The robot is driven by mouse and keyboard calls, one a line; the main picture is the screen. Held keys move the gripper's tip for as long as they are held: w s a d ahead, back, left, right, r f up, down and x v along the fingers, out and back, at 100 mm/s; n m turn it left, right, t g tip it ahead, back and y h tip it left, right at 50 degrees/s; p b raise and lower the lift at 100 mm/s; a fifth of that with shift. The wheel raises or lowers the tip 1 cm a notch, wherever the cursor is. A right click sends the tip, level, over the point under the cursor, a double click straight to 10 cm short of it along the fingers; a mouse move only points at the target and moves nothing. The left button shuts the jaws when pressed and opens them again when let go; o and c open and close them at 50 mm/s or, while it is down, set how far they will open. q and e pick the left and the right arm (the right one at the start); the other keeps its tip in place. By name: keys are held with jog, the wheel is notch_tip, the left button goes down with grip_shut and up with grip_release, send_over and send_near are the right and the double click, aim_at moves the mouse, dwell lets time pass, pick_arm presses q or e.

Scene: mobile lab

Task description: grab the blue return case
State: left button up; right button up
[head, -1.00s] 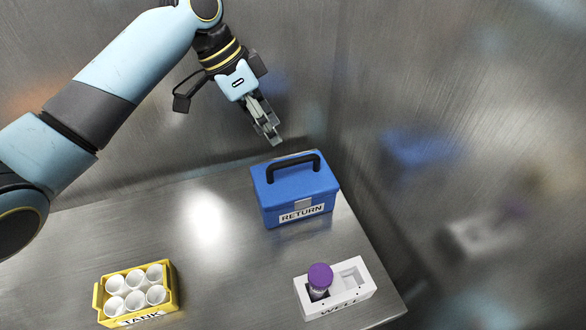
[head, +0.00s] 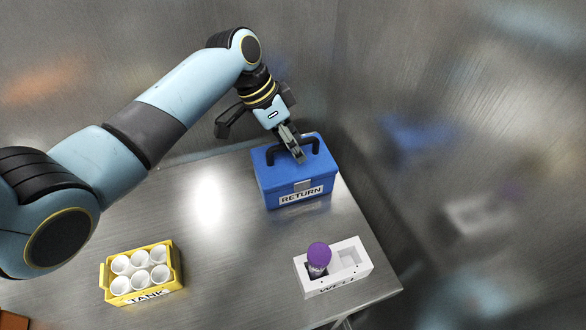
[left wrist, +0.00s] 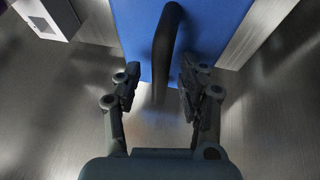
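The blue return case (head: 293,183) stands upright near the back right of the steel table, with a white RETURN label on its front and a black carry handle (head: 272,155) on top. My left gripper (head: 299,158) is at the handle, pointing down. In the left wrist view the blue case lid (left wrist: 210,25) is ahead, and the handle (left wrist: 163,50) lies between the spread fingers of the left gripper (left wrist: 158,85), with gaps on both sides. My right gripper is not in view.
A yellow TANK rack (head: 143,291) with several white tubes stands at the front left. A white WELL block (head: 350,275) with a purple-capped vial (head: 318,257) stands in front of the case. Steel walls rise behind and to the right. The table's middle is clear.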

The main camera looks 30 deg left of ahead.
pick_arm(q)
grip_shut()
jog(key=shift+r, duration=0.1)
dwell(0.4)
